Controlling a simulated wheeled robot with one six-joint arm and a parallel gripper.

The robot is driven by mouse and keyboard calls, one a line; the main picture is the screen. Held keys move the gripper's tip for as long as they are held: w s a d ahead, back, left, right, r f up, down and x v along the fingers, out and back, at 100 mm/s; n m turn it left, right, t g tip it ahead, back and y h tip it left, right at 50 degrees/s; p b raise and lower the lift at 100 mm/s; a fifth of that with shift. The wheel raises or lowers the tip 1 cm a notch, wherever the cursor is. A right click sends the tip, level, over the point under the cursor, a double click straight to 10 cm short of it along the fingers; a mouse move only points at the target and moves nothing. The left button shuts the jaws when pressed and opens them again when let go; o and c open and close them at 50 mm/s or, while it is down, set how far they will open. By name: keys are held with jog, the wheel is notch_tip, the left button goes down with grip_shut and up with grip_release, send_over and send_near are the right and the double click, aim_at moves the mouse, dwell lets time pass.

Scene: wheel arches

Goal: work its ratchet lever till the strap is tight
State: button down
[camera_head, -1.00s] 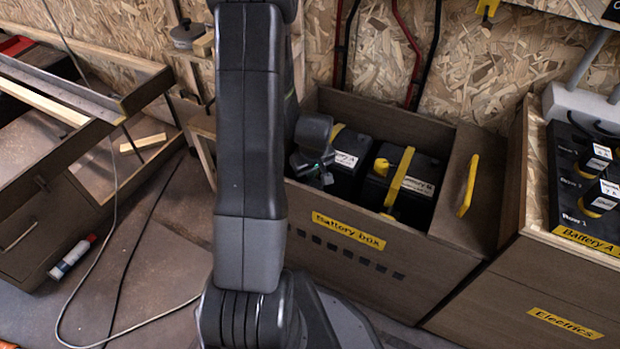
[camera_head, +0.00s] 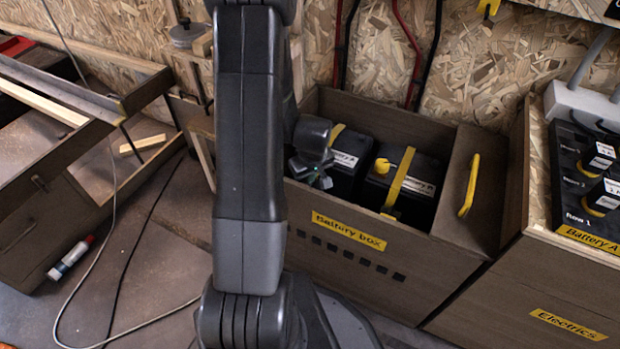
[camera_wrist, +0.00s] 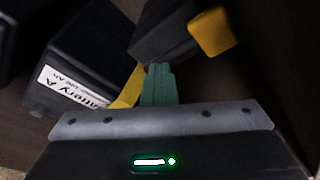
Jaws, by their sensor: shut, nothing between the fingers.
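The black Battery A (camera_head: 345,160) sits in the left of the battery box, with a yellow strap (camera_head: 336,133) partly showing behind my wrist. My gripper (camera_head: 319,182) is low at its left end, partly hidden by my own wrist. In the wrist view, its green fingers (camera_wrist: 159,70) are shut and empty. A yellow strap piece (camera_wrist: 130,88) lies just left of them, beside labelled Battery A (camera_wrist: 75,80). A dark part with a yellow end (camera_wrist: 213,33) lies just beyond the fingertips; I cannot tell if it is the ratchet lever. Strap tightness cannot be seen.
Battery box (camera_head: 345,255) walls surround the batteries closely. A second strapped battery (camera_head: 425,175) stands to the right. A yellow handle (camera_head: 469,186) is on the box's right side. The Electrics cabinet (camera_head: 550,280) stands further right. A cable lies on the floor at left.

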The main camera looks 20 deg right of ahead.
jog(key=shift+r, duration=0.1)
jog(key=shift+w+d+r+p, duration=0.25)
jog(key=shift+d+r+p, duration=0.1)
jog(key=shift+r, duration=0.25)
jog(key=shift+w+d+r+p, duration=0.25)
jog(key=shift+d+r+p, duration=0.1)
jog(key=shift+r, duration=0.25)
jog(key=shift+r, duration=0.1)
jog(key=r+p, duration=0.1)
jog(key=w+d+r+p, duration=0.1)
jog(key=d+r, duration=0.1)
jog(key=r, duration=0.1)
jog(key=shift+w+p, duration=0.4)
